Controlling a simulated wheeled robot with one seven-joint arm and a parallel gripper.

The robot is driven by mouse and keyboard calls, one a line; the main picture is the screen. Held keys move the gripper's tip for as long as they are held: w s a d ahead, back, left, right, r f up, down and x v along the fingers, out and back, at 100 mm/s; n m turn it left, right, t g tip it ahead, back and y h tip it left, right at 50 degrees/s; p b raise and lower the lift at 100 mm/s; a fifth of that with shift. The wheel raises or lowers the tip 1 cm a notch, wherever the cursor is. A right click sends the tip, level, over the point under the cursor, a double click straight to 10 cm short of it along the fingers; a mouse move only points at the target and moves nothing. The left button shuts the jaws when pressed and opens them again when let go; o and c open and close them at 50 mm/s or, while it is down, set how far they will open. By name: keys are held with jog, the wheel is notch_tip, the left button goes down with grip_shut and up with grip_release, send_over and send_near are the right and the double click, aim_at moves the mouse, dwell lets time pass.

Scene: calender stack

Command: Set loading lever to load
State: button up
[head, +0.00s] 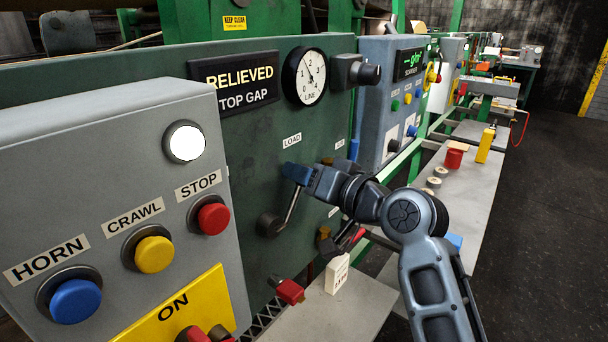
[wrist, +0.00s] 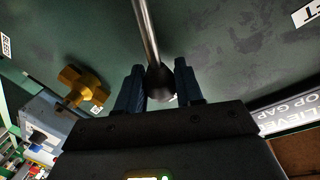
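The loading lever (head: 292,206) is a metal rod on a dark round hub on the green panel. In the head view it points up and slightly right, with its end just below the LOAD label (head: 292,140). My gripper (head: 293,171) is at that upper end and hides the knob there. In the wrist view the lever's rod (wrist: 147,35) ends in a dark knob (wrist: 160,82) between the two fingers of my gripper (wrist: 160,92). The fingers close around the knob, with little or no gap on either side. The sign (head: 240,83) reads RELIEVED, TOP GAP.
A grey box with HORN, CRAWL and STOP buttons (head: 214,219) juts out at the left. A round gauge (head: 306,77) sits above the lever. A brass knob (wrist: 82,88) is near my gripper. A red-ended handle (head: 290,292) and a bench (head: 330,310) lie below.

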jog(key=o, duration=0.4)
jog(key=shift+b+v, duration=0.75)
jog(key=shift+v, duration=3.15)
jog(key=shift+w, duration=0.1)
jog(key=s+d+f+m+t+h, duration=0.1)
jog(key=s+d+f+m+h, duration=0.1)
jog(key=s+d+f, duration=0.3)
jog(key=s+f+m+t+h, duration=0.1)
jog(key=s+f+h, duration=0.15)
jog(key=f, duration=0.55)
jog(key=s+d+f+m+h, duration=0.15)
jog(key=s+d+f, duration=0.25)
jog(key=s, duration=0.5)
jog(key=s+d+f+h, duration=0.3)
jog(key=s+f, duration=0.1)
jog(key=s, duration=0.5)
jog(key=s+d+r+n, duration=0.1)
jog(key=s+r, duration=0.1)
jog(key=s, duration=0.4)
jog(key=s+d+r+n+h, duration=0.1)
jog(key=s+d, duration=0.1)
jog(key=s, duration=0.5)
jog(key=s+d+r+n+h, duration=0.1)
jog(key=s+r, duration=0.1)
jog(key=s, duration=0.5)
jog(key=shift+s+d+r+t, duration=0.15)
jog(key=shift+r+t, duration=0.15)
